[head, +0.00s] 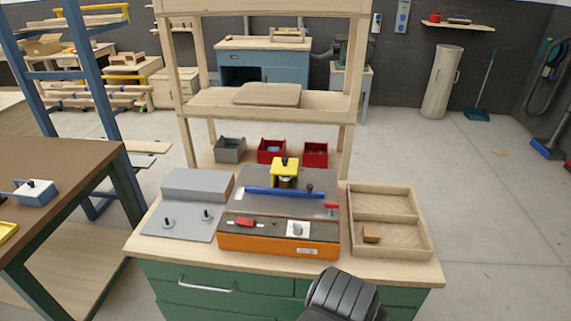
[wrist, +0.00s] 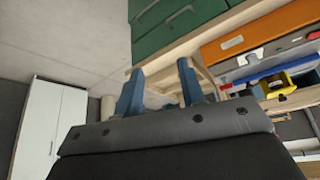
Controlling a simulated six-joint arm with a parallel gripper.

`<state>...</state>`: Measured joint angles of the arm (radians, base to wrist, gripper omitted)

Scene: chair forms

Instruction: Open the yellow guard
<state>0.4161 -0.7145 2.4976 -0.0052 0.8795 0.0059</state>
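The yellow guard (head: 285,168) stands on the grey top of an orange-fronted machine (head: 265,243), behind a blue bar (head: 284,193). It looks lowered over a dark part beneath it, but I cannot tell for certain. In the wrist view the guard (wrist: 272,82) shows at the right, tilted by the camera's roll, and partly cut by the machine. My gripper (wrist: 158,82) shows two blue-grey fingers spread apart with nothing between them. It is well away from the guard. In the head view only my dark arm shows at the bottom; the fingers are not visible there.
A grey plate with two pegs (head: 185,218) lies left of the machine. Red and grey bins (head: 230,150) stand behind, below a wooden shelf (head: 210,103). Green drawers (head: 215,298) are in front.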

